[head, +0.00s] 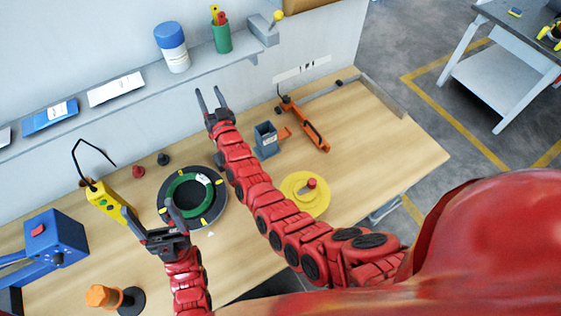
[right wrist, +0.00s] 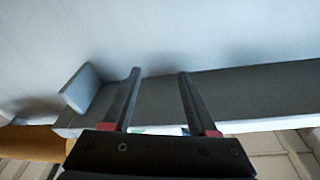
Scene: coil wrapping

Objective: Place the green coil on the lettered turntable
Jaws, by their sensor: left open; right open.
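The green coil (head: 184,178) lies flat on the round black turntable (head: 222,198), inside its yellow marks. Any letters on the turntable are too small to read. My left gripper (head: 147,205) is open at the turntable's lower left side, with one finger in front of its edge and the coil's lower left part. I cannot tell whether that finger touches the coil. My right gripper (head: 208,90) is open and empty, raised by the wall shelf, beyond the turntable. Its spread fingers also show in the right wrist view (right wrist: 160,74).
A yellow disc with a red knob (head: 310,184) lies right of my right arm. A grey box (head: 266,140) and orange tool (head: 310,130) stand behind it. A yellow control box (head: 105,200), blue machine (head: 55,240) and orange knob (head: 103,296) are at left.

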